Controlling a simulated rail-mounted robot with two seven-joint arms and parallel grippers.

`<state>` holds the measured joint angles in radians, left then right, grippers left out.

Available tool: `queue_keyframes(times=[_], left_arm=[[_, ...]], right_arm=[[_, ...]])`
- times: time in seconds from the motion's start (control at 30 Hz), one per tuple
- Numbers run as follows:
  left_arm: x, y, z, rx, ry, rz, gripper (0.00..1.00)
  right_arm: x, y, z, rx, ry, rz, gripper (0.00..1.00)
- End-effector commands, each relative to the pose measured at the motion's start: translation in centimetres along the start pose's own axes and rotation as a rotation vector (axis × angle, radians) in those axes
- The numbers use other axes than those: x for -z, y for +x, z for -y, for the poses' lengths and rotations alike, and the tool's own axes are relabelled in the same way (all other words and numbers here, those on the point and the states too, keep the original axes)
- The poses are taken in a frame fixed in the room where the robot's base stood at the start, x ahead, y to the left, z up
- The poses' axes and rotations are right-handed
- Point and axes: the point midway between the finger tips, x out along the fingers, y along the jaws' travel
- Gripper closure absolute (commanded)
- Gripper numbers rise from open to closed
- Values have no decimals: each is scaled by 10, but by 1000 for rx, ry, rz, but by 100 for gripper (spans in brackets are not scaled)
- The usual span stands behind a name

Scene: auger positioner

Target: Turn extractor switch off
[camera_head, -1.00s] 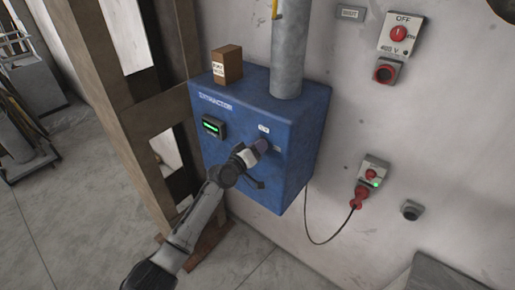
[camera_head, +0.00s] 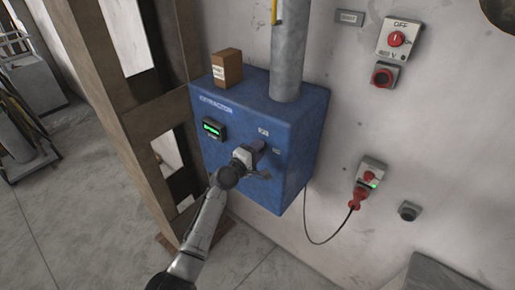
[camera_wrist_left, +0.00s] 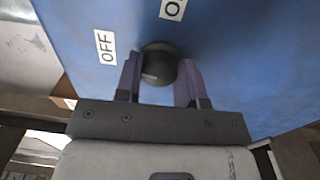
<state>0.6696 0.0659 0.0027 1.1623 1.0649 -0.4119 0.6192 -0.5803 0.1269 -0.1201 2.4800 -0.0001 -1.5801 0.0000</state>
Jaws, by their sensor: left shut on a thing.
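The blue extractor box (camera_head: 285,135) is fixed to the wall in the head view, with its name label and a green-lit display (camera_head: 213,128) on the front. Its dark round switch knob shows in the left wrist view (camera_wrist_left: 160,66), between an OFF label (camera_wrist_left: 106,47) and a partly cut-off label starting with O (camera_wrist_left: 173,9). My left gripper (camera_wrist_left: 160,82) has its two fingers on either side of the knob and is shut on it. In the head view the left gripper (camera_head: 256,149) hides the knob. My right gripper is not in view.
A small brown box (camera_head: 227,67) sits on top of the extractor beside a grey vertical pipe (camera_head: 289,50). Wall switches (camera_head: 397,40) and a plugged socket with a cable (camera_head: 368,178) are to the right. A wooden post (camera_head: 100,90) stands left.

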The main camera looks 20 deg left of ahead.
Motion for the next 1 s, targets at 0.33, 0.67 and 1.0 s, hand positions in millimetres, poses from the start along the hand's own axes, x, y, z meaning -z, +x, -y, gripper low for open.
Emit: queue_keyframes(times=[0.33,0.67,1.0], left_arm=[[0,0,-1,-3,-135,-5,88],[0,0,-1,-3,-164,-6,88],[0,0,-1,-2,-163,-6,58]], right_arm=[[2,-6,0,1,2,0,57],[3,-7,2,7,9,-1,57],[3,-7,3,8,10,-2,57]])
